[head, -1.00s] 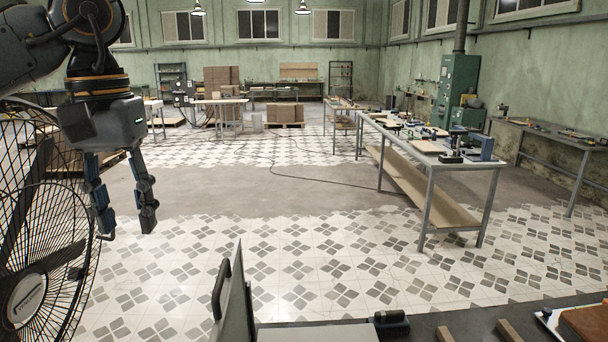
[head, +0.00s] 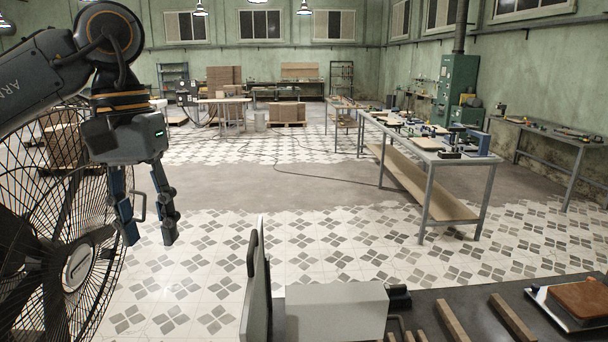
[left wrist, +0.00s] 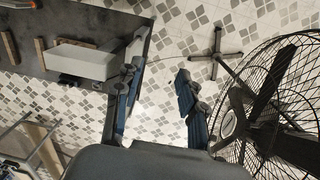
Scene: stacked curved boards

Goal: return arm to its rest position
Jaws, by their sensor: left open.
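My left gripper (head: 148,238) hangs at the left of the head view, fingers pointing down and spread apart, with nothing between them. It is in the air over the tiled floor, in front of the black fan (head: 75,265). In the left wrist view its two fingers (left wrist: 158,112) are apart with bare floor between them. My right gripper is not in either view.
A dark bench (head: 460,305) at the lower right holds wooden strips, a brown board on a tray (head: 570,325) and a grey box (head: 335,305). The fan also shows in the left wrist view (left wrist: 270,110). A long worktable (head: 430,190) stands further back.

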